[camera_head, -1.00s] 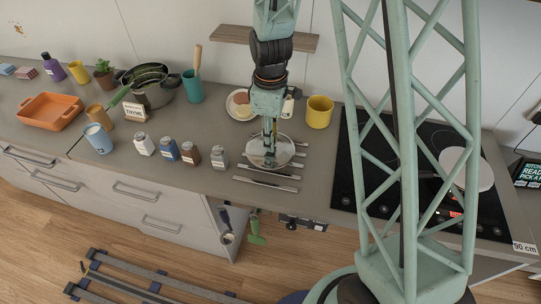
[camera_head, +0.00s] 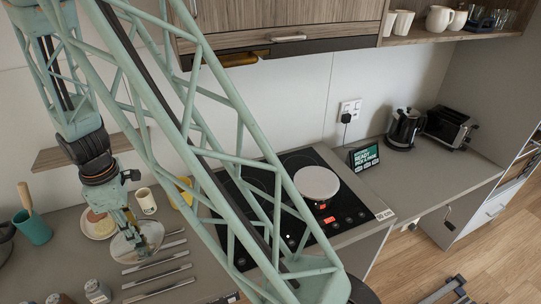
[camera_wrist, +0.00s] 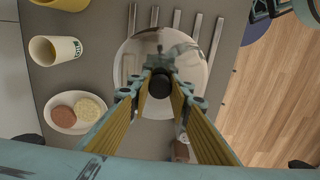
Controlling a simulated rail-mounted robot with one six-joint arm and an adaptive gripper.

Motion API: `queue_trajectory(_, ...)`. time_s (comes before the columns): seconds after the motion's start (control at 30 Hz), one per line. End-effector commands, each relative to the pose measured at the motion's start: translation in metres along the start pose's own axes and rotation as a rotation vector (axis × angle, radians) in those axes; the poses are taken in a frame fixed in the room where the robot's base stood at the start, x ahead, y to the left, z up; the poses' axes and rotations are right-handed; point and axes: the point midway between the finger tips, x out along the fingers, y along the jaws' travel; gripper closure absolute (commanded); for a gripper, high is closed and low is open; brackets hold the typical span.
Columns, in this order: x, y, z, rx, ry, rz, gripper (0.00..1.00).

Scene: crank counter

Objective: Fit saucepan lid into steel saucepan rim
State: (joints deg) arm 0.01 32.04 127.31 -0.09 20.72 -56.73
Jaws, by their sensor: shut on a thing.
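The saucepan lid (camera_head: 121,246) is a shiny round disc at counter level on the left of the head view. It also shows under the fingers in the wrist view (camera_wrist: 132,52). My gripper (camera_head: 138,241) is above the lid's middle. In the wrist view its fingers (camera_wrist: 160,84) are closed around the lid's dark central knob. I cannot tell whether the lid touches the counter. No steel saucepan can be made out for certain. A pale, flat-topped round thing (camera_head: 317,183) stands on the hob; I cannot tell whether it is the saucepan.
A plate with round food (camera_head: 99,226), a cream mug (camera_head: 146,201) and a teal holder (camera_head: 33,228) stand nearby. The black hob (camera_head: 268,190) is to the right. Counter beyond it (camera_head: 425,185) is mostly clear.

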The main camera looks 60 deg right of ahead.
Motion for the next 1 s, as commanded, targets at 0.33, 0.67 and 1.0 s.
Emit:
queue_trajectory(0.33,-0.033,0.013,-0.008,0.002,0.0,0.0,0.91)
queue_trajectory(0.67,-0.037,0.016,-0.01,0.003,0.0,0.0,0.91)
queue_trajectory(1.0,-0.037,0.016,-0.01,0.003,0.0,0.0,0.91)
